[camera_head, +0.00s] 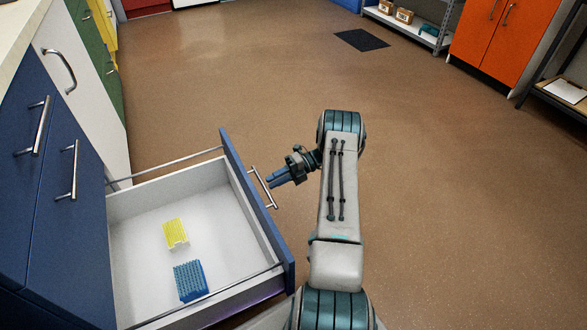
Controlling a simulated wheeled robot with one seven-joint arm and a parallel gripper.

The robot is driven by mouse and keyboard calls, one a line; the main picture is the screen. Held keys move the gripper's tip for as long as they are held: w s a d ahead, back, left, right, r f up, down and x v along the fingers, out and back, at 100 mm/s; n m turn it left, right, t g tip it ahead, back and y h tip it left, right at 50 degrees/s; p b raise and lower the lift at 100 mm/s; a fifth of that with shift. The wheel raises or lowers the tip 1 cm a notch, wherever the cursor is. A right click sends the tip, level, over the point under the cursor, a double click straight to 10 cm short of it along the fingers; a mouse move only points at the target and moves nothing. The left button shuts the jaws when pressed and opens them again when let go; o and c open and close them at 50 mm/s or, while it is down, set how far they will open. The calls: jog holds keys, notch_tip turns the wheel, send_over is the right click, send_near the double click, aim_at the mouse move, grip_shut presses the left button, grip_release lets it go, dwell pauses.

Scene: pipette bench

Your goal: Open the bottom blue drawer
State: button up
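The bottom blue drawer (232,168) is pulled far out from the blue cabinet at the left, and its white inside shows. Its silver bar handle (262,188) is on the front panel, facing right. My gripper (270,182) is just right of the handle, with its fingertips pointing left at the bar. The fingertips look touching or very close to the bar. I cannot tell whether they are open or shut around it.
A yellow tip rack (176,233) and a blue tip rack (190,281) lie in the drawer. Blue fronts with handles (37,126) stand behind it. The brown floor (450,200) to the right is clear. A dark mat (361,40), shelf and orange cabinet (497,40) are farther away.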

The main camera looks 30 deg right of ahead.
jog(key=v, duration=0.9)
jog(key=shift+d+p, duration=0.35)
jog(key=shift+p, duration=0.05)
jog(key=shift+r, duration=0.1)
jog(key=s+a+r+n+g+h+p, duration=0.1)
jog(key=a+r+n+h+p, duration=0.35)
jog(key=r, duration=0.85)
jog(key=a+r+n+g+h+p, duration=0.1)
jog(key=a+r+n+p, duration=0.55)
jog(key=r, duration=0.55)
jog(key=s+a+r+n+g+h+p, duration=0.1)
jog(key=a+r+n+h+p, duration=0.35)
jog(key=r, duration=0.85)
jog(key=s+a+r+n+t+h+p, duration=0.2)
jog(key=s+a+r+n+p, duration=0.3)
jog(key=s+r+n+p, duration=0.4)
jog(key=s+a+r+n+t+h+p, duration=0.2)
jog(key=s+a+r+n+p, duration=0.4)
jog(key=s+r+n+p, duration=0.3)
jog(key=s+r+n+h, duration=0.1)
jog(key=s+r+n, duration=0.2)
jog(key=s+r, duration=0.2)
jog(key=shift+a+r+h, duration=0.2)
jog(key=shift+r+h, duration=0.2)
jog(key=shift+r, duration=0.45)
